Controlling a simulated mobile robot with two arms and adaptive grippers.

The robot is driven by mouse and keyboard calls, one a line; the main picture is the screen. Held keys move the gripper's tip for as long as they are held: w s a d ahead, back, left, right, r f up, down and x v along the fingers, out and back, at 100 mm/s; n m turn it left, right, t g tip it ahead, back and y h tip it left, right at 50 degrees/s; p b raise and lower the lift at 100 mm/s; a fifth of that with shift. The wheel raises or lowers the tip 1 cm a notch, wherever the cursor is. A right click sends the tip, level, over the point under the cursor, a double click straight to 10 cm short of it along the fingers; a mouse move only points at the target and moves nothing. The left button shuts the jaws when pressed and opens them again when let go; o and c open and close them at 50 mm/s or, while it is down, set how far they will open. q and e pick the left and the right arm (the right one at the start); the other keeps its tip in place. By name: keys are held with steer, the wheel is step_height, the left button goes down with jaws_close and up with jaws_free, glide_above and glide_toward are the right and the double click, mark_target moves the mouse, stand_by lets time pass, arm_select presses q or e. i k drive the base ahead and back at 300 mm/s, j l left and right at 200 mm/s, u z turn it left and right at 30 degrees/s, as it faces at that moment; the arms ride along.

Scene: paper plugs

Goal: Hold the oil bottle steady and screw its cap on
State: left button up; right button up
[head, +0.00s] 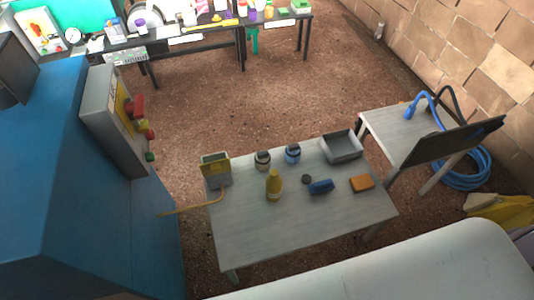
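The oil bottle (274,188), yellow with a paler band low down, stands upright near the middle of the grey table. It narrows towards its top; the view is too small to tell whether the top is bare. A small dark round piece (306,179), which may be the cap, lies on the table just right of the bottle, apart from it. Neither of my grippers is in view, and nothing touches the bottle.
On the table (262,236) are two jars (262,161) (293,154), a blue block (321,187), an orange block (362,183), a grey tray (357,155) and a grey-yellow box (216,180) with a yellow hose (194,209). The table's front is clear. A blue cabinet (75,190) stands left.

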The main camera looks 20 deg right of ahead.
mark_target(274, 181)
steer(key=z, duration=0.9)
steer(key=i+l+u, duration=0.1)
steer(key=l+u, duration=0.2)
steer(key=u, duration=0.15)
steer(key=l+u, duration=0.35)
steer(key=u, duration=0.15)
steer(key=l+u, duration=0.3)
steer(key=u, duration=0.15)
